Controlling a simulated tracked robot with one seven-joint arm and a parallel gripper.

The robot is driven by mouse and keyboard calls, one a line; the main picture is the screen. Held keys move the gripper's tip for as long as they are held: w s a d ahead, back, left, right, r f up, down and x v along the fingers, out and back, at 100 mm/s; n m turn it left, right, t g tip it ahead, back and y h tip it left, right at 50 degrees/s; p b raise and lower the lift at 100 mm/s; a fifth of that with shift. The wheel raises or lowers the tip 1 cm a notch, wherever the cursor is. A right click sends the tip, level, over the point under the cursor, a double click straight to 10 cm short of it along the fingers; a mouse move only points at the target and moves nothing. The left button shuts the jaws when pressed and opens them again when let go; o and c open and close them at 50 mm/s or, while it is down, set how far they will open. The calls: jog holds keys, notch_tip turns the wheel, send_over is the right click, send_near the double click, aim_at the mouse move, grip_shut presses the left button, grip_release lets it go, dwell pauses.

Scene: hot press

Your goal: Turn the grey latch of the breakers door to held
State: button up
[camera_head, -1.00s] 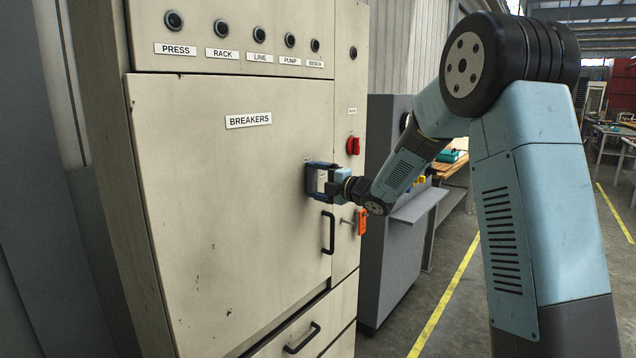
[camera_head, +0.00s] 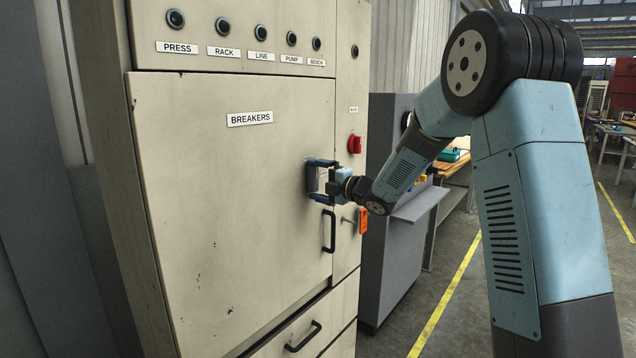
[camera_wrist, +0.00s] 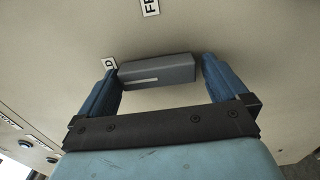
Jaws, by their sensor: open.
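The breakers door (camera_head: 225,200) is a large cream panel labelled BREAKERS, and it looks shut. The grey latch (camera_wrist: 157,71) lies between my gripper's two blue fingers in the wrist view, a bar with a pale line on it. It runs roughly across the gap from finger to finger, slightly tilted. My gripper (camera_wrist: 160,80) is open around the latch; the left finger is close to its left end and the right finger is close to its right end. Contact cannot be told.
Small labels sit beside the latch, one ending in D (camera_wrist: 109,63), mostly cut off. A red switch (camera_head: 354,144) and an orange tag (camera_head: 363,220) are on the narrow panel to the right. A grey cabinet (camera_head: 390,270) stands farther right. A drawer handle (camera_head: 303,337) is below.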

jog(key=v, duration=1.3)
jog(key=shift+s+d, duration=0.25)
jog(key=shift+f, duration=0.1)
jog(key=s+d+r+m+t+h, duration=0.1)
jog(key=s+d+r+m+h, duration=0.2)
jog(key=s+d+m+h, duration=0.5)
jog(key=s+d+r+m+t+h, duration=0.1)
jog(key=s+d+r+m+h, duration=0.2)
jog(key=d+m+h, duration=0.55)
jog(key=s+f+m+g, duration=0.1)
jog(key=s+m, duration=0.3)
jog(key=s, duration=0.4)
jog(key=s+a+f+m+g+y, duration=0.1)
jog(key=s+m+g, duration=0.3)
jog(key=s, duration=0.5)
jog(key=s+a+f+m+g+y, duration=0.1)
jog(key=s+f+m+g, duration=0.1)
jog(key=s, duration=0.6)
jog(key=shift+s+f+m, duration=0.35)
jog(key=shift+f+m, duration=0.4)
jog(key=shift+m, duration=0.3)
jog(key=shift+a, duration=0.15)
jog(key=shift+c, duration=0.3)
